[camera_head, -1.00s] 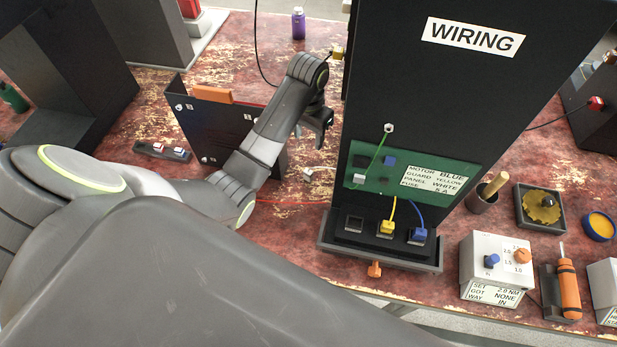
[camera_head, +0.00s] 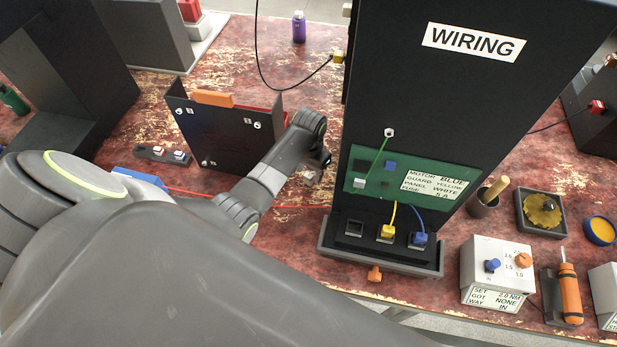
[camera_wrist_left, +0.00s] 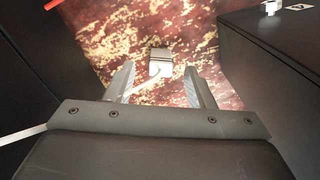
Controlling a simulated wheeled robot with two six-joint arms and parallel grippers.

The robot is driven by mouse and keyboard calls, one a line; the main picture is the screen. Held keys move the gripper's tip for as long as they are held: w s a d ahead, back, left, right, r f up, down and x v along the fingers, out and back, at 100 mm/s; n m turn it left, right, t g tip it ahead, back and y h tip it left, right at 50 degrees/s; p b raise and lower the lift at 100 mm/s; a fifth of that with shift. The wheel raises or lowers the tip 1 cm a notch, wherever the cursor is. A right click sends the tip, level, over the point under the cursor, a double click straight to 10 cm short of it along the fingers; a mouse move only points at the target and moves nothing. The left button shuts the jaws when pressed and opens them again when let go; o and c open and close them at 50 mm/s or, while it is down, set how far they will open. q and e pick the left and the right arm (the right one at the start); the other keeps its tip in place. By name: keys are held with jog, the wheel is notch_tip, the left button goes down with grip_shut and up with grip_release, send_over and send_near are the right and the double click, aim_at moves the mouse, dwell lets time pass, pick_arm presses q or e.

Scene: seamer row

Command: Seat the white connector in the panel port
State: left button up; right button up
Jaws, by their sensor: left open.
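The white connector (camera_head: 308,175) lies on the worn red bench left of the wiring cabinet (camera_head: 425,110), partly hidden by my left gripper (camera_head: 318,166). In the left wrist view the connector (camera_wrist_left: 160,58) lies just beyond and between the fingertips of my left gripper (camera_wrist_left: 158,80), with its pale lead running back between the fingers. The left gripper is open and holds nothing. At the cabinet's foot, the leftmost port (camera_head: 354,228) is empty. A yellow connector (camera_head: 387,231) and a blue connector (camera_head: 418,238) sit in the ports beside it. My right gripper is out of view.
A dark panel with an orange handle (camera_head: 212,98) stands left of my left gripper. A red wire (camera_head: 290,206) crosses the bench below it. A green board (camera_head: 400,185) is on the cabinet face. A white tester (camera_head: 493,268) and an orange screwdriver (camera_head: 570,290) stand at right.

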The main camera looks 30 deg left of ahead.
pick_arm(q)
jog(key=shift+f, duration=0.35)
jog(key=shift+c, duration=0.3)
grip_shut()
jog(key=shift+r, duration=0.15)
